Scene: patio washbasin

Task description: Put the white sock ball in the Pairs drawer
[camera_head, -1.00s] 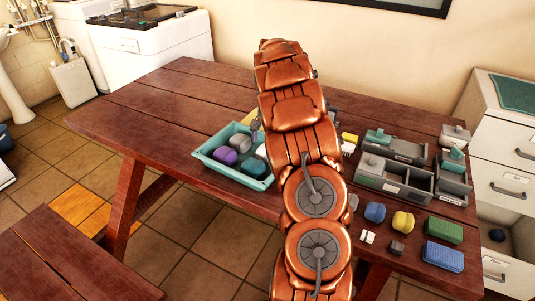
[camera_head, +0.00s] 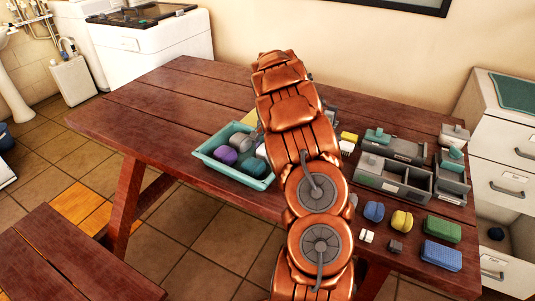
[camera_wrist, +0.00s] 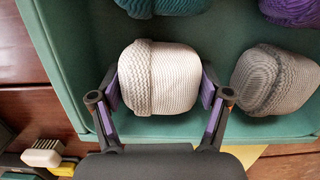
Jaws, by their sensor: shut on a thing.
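The white sock ball (camera_wrist: 160,78) is a ribbed, rounded bundle in the wrist view, low in the teal tray near its wall. My gripper (camera_wrist: 164,98) is shut on it, with one purple-padded finger against each side. In the head view my arm hides the gripper and most of the ball. The teal tray (camera_head: 209,164) stands near the table's front edge.
A grey sock ball (camera_wrist: 273,80), a teal one (camera_wrist: 165,5) and a purple one (camera_wrist: 292,10) share the tray. Blue (camera_head: 374,211) and yellow (camera_head: 402,220) bundles, a green block (camera_head: 442,231) and a blue block (camera_head: 441,256) lie before the drawer boxes. The table's left is clear.

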